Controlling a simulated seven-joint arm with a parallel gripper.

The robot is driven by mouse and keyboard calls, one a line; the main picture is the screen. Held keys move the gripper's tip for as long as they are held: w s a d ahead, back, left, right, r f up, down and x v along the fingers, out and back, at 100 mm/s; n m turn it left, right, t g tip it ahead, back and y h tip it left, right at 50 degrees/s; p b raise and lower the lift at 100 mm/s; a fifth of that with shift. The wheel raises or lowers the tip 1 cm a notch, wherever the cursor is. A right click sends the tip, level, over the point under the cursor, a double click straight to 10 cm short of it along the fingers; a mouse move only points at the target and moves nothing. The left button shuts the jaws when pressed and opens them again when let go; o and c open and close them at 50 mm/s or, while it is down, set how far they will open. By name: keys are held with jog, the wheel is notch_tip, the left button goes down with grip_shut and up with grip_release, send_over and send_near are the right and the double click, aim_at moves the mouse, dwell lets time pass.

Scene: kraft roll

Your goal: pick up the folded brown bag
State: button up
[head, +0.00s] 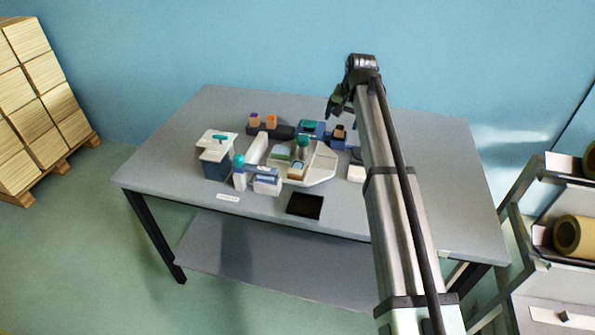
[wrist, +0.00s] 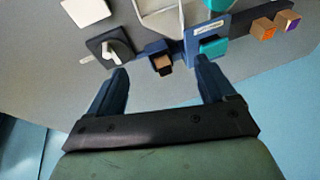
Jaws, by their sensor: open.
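A small brown piece (head: 339,132) sits in a dark blue holder at the back right of the cluster on the table; I cannot tell for sure that it is the folded brown bag. In the wrist view, a brown piece in a dark blue holder (wrist: 162,63) lies ahead, between the two fingers in the picture. Another tan piece (head: 296,170) sits at the front of the white tray. My gripper (head: 337,103) is above the back of the table, open and empty. Its two dark blue fingers (wrist: 162,78) are wide apart, and nothing is between them.
The table's right side is clear.

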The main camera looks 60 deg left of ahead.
jog(key=s+n+g+h, duration=0.1)
jog(key=s+h, duration=0.3)
jog(key=s, duration=1.2)
send_over(296, 169)
jog(key=d, duration=0.1)
notch_tip(296, 169, down, 9)
jog(key=shift+s+d, duration=0.1)
jog(key=shift+a+f, duration=0.15)
jog(key=shift+f, duration=0.75)
jog(key=shift+a+f, duration=0.2)
jog(key=shift+f, duration=0.7)
jog(key=shift+a+f, duration=0.15)
jog(key=shift+f, duration=0.75)
jog(key=c, duration=1.1)
